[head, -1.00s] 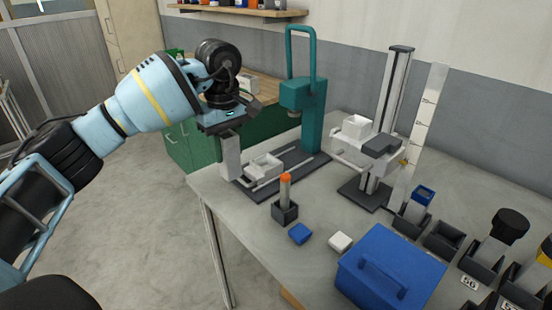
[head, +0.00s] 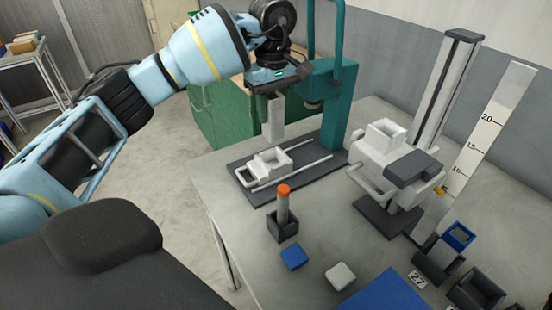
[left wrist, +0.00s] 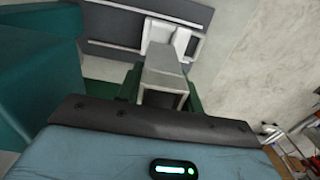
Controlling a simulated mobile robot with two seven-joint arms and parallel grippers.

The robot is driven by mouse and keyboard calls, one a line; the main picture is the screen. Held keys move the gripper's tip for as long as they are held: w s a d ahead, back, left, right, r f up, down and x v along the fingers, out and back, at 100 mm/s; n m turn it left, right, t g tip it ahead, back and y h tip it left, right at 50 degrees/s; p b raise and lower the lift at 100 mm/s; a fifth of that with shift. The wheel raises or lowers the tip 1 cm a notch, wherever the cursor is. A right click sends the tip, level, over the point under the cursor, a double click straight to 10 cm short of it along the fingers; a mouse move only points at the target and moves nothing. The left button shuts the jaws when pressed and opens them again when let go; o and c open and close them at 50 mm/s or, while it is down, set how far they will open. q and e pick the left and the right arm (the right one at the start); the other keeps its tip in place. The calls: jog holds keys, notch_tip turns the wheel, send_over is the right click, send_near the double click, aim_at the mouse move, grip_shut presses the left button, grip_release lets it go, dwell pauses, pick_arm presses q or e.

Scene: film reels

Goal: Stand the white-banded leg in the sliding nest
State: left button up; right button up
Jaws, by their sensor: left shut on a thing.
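My left gripper (head: 272,92) is shut on a pale grey-white upright leg (head: 273,120), which hangs below it. The same leg shows in the left wrist view (left wrist: 164,75); I cannot make out a separate white band on it. The sliding nest (head: 270,163) is a white open block on rails over the dark base plate of a teal press. The leg's lower end appears above and near the back of the nest in the head view; I cannot tell the exact gap. The nest is partly hidden by the leg in the left wrist view (left wrist: 157,32). My right gripper is not in view.
The teal press column (head: 333,105) stands close right of the leg. An orange-topped post in a black holder (head: 284,228), a blue block (head: 294,257) and a white block (head: 340,276) sit in front. A white lift stage (head: 392,165) and ruler (head: 490,130) are at right.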

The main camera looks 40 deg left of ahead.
pick_arm(q)
jog(key=shift+f, duration=4.85)
jog(key=shift+f, duration=0.2)
jog(key=o, duration=1.1)
notch_tip(320, 180, up, 12)
jog(key=shift+r, duration=0.2)
